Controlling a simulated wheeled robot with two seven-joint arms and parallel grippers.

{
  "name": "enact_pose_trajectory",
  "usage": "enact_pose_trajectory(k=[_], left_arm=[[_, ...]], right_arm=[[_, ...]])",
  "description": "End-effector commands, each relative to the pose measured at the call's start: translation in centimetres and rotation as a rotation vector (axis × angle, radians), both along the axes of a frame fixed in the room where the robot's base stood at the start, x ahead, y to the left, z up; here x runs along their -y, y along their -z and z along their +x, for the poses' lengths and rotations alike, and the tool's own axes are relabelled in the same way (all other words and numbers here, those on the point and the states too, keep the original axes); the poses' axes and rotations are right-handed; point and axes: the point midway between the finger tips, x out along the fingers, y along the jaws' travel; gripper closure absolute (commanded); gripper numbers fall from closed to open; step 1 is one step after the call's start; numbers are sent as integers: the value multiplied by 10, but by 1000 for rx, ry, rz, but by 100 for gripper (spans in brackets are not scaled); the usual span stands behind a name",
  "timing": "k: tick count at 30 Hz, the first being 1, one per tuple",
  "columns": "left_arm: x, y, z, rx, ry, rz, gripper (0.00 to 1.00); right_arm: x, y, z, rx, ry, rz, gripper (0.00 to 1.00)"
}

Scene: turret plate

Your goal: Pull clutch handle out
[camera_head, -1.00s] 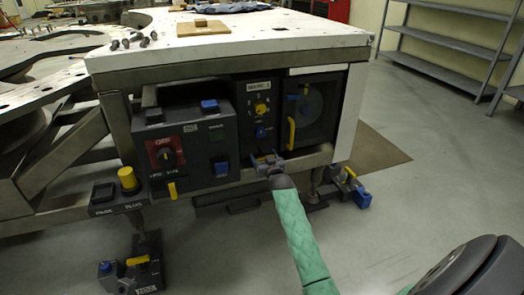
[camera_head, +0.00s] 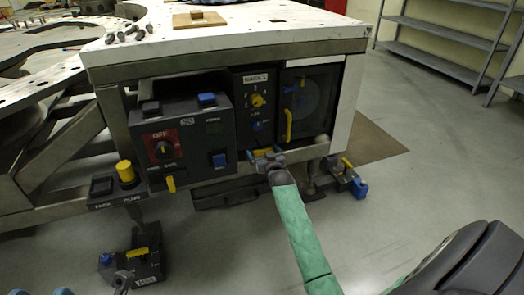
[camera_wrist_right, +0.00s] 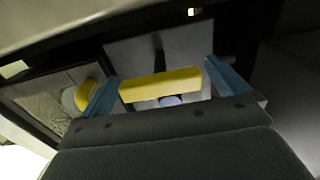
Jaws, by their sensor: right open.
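My right gripper (camera_head: 265,159) is at the lower edge of the machine's front panel, its arm coming up from the bottom of the head view. In the right wrist view its two blue fingertips (camera_wrist_right: 163,88) are apart, one at each end of a yellow bar (camera_wrist_right: 160,85), which I take to be the clutch handle. Whether they touch it I cannot tell. In the head view the gripper mostly hides the bar. A vertical yellow handle (camera_head: 289,123) sits on the dark door above. Blue and grey shapes at the bottom left edge may be my left gripper, too cut off to judge.
A control box (camera_head: 190,140) with a red-marked dial stands left of the gripper. A yellow-knobbed pedestal (camera_head: 126,172) is further left. A floor fixture (camera_head: 345,179) stands close on the right. The white tabletop (camera_head: 270,35) overhangs the panel. Open floor lies to the right.

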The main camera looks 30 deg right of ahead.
Motion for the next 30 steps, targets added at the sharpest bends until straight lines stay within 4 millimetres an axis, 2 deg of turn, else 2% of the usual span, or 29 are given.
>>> enact_pose_trajectory(k=[6,13,19,30], left_arm=[[-4,-7,0,-2,-25,0,64],[-5,-8,-1,-10,-41,-4,64],[-6,-9,-1,-10,-45,1,64],[-5,-6,-1,-8,-41,19,64]], right_arm=[[-7,-1,-31,-2,0,-1,1],[-13,0,-57,-2,0,0,1],[-15,1,-66,-1,0,0,1],[-16,1,-66,-1,0,0,1]])
